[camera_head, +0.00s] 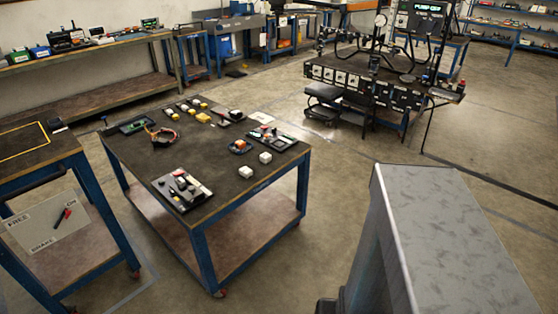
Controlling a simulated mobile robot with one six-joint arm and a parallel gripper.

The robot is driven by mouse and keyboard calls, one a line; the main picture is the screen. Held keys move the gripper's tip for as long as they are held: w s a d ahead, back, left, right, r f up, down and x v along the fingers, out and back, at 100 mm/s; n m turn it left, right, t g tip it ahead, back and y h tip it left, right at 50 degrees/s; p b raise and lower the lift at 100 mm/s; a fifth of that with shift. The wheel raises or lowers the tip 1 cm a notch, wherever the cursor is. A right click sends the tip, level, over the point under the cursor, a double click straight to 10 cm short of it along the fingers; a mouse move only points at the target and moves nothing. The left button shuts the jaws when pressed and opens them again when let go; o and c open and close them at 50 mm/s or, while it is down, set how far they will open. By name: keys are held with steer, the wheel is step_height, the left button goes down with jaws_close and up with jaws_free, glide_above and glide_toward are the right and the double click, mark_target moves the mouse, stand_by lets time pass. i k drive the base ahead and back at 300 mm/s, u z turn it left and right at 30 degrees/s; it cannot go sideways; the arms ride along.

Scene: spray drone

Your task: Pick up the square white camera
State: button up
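Two small white blocky items stand near the right front edge of the dark-topped table (160,172). One white block (245,172) is nearer to me, and the other white block (265,157) is a little behind it to the right. Either could be the square white camera; they are too small to tell. Another small whitish piece (236,114) lies farther back among other parts. My gripper does not show in this view.
A tray of dark and white parts (181,188) lies at the table's front. Yellow blocks (202,117) and a wired green board (135,124) lie behind. A blue-legged bench (40,146) stands left. Open floor (330,190) lies right of the table. My large grey body part fills the lower right.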

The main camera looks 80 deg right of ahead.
mark_target(265, 158)
steer(key=u, duration=0.05)
steer(key=k, duration=1.1)
steer(key=z, duration=0.55)
steer(key=i, duration=0.7)
steer(key=z, duration=0.2)
